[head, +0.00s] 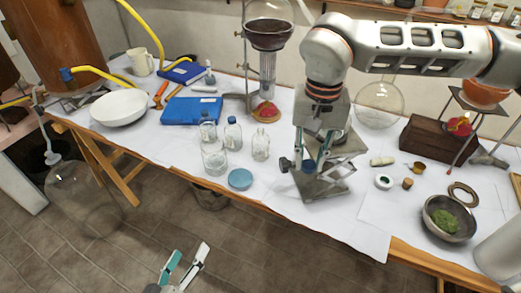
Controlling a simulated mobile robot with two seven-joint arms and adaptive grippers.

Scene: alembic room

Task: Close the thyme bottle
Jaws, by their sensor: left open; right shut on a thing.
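A small clear glass bottle (260,144) with an open neck and no cap stands on the white-covered table. Two similar bottles with blue caps stand left of it, one nearer the middle (233,134) and one further left (208,127). No label is readable, so I cannot tell which is the thyme bottle. My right gripper (309,160) points down, right of the uncapped bottle and in front of a lab jack. It is shut on a small blue thing, apparently a blue cap (308,167). My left gripper (187,262) is open and empty, low in front of the table.
A wide open jar (214,160) and a blue lid (240,179) are close to the bottles. The lab jack (328,183) stands at the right gripper.

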